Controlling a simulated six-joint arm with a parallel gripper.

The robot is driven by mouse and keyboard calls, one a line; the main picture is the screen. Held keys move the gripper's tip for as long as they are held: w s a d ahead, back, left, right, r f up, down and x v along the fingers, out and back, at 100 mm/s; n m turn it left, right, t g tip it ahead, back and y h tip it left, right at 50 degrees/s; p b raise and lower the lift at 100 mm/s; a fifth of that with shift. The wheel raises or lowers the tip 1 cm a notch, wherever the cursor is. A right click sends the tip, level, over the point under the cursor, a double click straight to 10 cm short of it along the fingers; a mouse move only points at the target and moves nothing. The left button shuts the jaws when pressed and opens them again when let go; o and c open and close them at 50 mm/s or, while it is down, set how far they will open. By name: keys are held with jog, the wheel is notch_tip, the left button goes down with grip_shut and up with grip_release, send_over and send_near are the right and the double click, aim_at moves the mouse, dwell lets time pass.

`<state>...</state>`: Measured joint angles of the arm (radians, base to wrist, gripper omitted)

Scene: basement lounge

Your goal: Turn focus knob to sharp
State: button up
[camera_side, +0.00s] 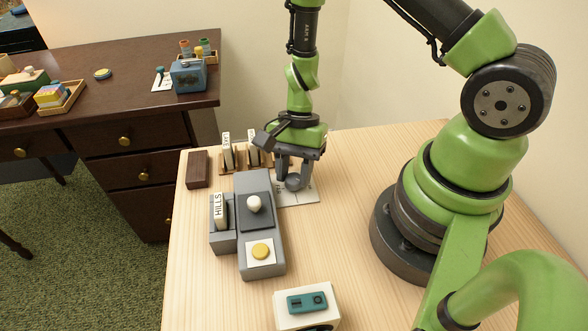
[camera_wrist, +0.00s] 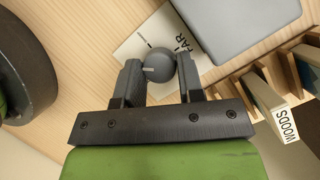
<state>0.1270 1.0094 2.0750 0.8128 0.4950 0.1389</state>
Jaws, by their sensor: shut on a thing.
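The focus knob (camera_wrist: 155,68) is a round dark grey knob with a short light pointer line. In the wrist view that line points left, away from the FAR mark. The knob sits on a white card (camera_wrist: 143,37) with a tick by the word FAR and another tick with small unreadable print. My gripper (camera_wrist: 159,76) is shut on the knob, one finger on each side. In the side view my gripper (camera_side: 291,178) reaches down over the card (camera_side: 306,193), just right of the grey projector-like unit (camera_side: 262,226), and partly hides the knob.
The grey unit carries a white round-topped lever (camera_side: 254,203), a yellow button (camera_side: 261,251) and a HILLS slide (camera_side: 219,210). A wooden slide rack (camera_side: 235,172) stands close behind my gripper, beside a brown block (camera_side: 197,169). A white box (camera_side: 307,317) with a teal device is at front.

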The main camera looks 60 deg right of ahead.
jog(key=m+t, duration=0.1)
jog(key=m, duration=0.1)
jog(key=m+t, duration=0.1)
jog(key=m, duration=0.2)
jog(key=shift+s, duration=0.2)
jog(key=shift+s+m+t, duration=0.1)
jog(key=shift+m+t, duration=0.7)
jog(key=shift+m, duration=1.4)
jog(key=o, duration=0.6)
jog(key=shift+o, duration=0.2)
jog(key=v, duration=1)
jog(key=shift+s+a, duration=0.1)
